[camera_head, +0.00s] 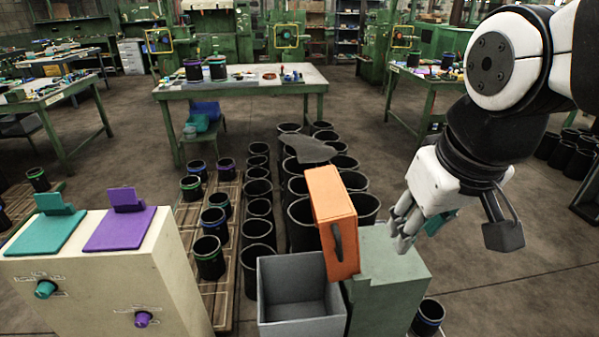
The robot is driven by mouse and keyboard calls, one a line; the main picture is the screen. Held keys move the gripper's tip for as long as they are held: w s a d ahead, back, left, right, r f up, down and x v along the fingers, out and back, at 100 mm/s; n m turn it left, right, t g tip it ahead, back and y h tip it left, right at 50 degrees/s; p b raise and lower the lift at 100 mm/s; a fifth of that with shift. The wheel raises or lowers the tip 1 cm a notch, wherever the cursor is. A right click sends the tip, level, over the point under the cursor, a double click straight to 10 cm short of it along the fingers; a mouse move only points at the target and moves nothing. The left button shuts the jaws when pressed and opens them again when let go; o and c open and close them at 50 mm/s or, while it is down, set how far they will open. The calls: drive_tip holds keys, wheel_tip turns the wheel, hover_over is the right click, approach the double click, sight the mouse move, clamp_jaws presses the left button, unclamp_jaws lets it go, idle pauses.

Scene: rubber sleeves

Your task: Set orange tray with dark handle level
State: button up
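The orange tray (322,198) stands steeply tilted, far from level, between an open grey bin and a green block. Its dark handle (337,241) is on the narrow side facing me. Its lower end is beside the bin's right rim; I cannot tell exactly what it rests on. My gripper (402,232) hangs to the right of the tray, apart from it, above or in front of the green block (395,285). Its white fingers point down and left. Their spacing is unclear from this angle.
A beige cabinet (85,285) with teal and purple plates and knobs stands left. Several black sleeves (258,258) crowd the floor behind the bin. A dark grey flat piece (310,148) shows behind the tray.

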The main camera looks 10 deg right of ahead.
drive_tip(key=w+a+f+n+g+b, duration=0.15)
drive_tip(key=w+f, duration=0.25)
drive_tip(key=w, duration=0.4)
drive_tip(key=w+f+n+b, duration=0.1)
drive_tip(key=w+f+n, duration=0.1)
drive_tip(key=w+f, duration=0.35)
drive_tip(key=n+g+h+b, duration=0.1)
drive_tip(key=n+g+b, duration=0.1)
approach(339, 250)
drive_tip(key=shift+t, duration=0.25)
drive_tip(key=f, duration=0.3)
drive_tip(key=w+d+f, duration=0.1)
drive_tip(key=f, duration=0.3)
drive_tip(key=f+b, duration=0.1)
drive_tip(key=f, duration=0.3)
drive_tip(key=shift+w+d+f, duration=0.2)
drive_tip(key=shift+w+d, duration=0.05)
drive_tip(key=shift+w, duration=0.05)
drive_tip(key=shift+c, duration=0.5)
clamp_jaws()
